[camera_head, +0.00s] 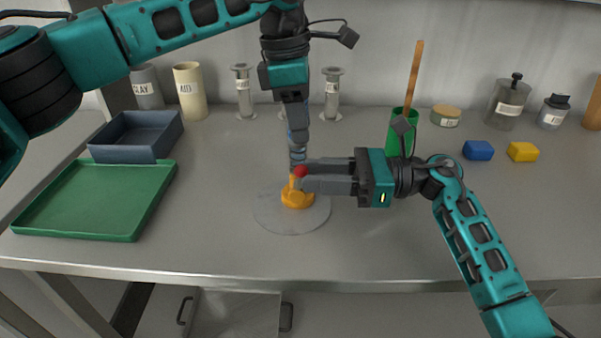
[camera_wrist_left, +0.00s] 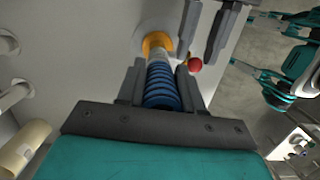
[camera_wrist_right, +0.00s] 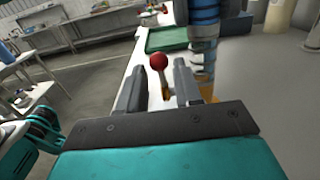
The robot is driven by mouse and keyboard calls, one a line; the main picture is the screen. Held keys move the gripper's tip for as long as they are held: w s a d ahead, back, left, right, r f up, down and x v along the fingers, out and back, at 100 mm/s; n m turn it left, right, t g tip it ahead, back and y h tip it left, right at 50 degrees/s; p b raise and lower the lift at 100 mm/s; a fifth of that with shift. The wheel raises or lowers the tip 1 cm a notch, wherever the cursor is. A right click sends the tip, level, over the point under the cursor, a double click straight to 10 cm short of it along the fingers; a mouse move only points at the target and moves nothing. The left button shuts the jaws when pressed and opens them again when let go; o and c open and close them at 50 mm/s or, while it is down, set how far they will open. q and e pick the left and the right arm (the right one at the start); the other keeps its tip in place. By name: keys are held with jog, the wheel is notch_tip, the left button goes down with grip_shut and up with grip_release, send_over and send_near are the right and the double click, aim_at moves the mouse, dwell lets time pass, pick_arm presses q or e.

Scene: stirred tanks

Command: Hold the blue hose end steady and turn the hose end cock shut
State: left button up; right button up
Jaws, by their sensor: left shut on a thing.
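The blue ribbed hose end (camera_wrist_left: 162,88) stands upright on an orange fitting (camera_head: 297,197) on a pale round disc. My left gripper (camera_head: 297,140) comes from above and is shut on the blue hose end; the left wrist view shows it between the fingers. The cock has a red ball knob (camera_head: 300,171) on a short stem, beside the hose; it also shows in the left wrist view (camera_wrist_left: 195,64). My right gripper (camera_head: 303,176) reaches in from the right, its fingers apart. In the right wrist view the red knob (camera_wrist_right: 159,61) shows in the gap between them; contact cannot be told.
A green tray (camera_head: 95,200) and a dark grey bin (camera_head: 137,135) are at the left. A green cup (camera_head: 394,138) with a wooden handle stands behind my right gripper. Blue (camera_head: 478,150) and yellow (camera_head: 522,151) blocks lie at the right. The front right bench is clear.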

aim_at(300, 175)
jog(key=shift+a, duration=1.7)
grip_shut()
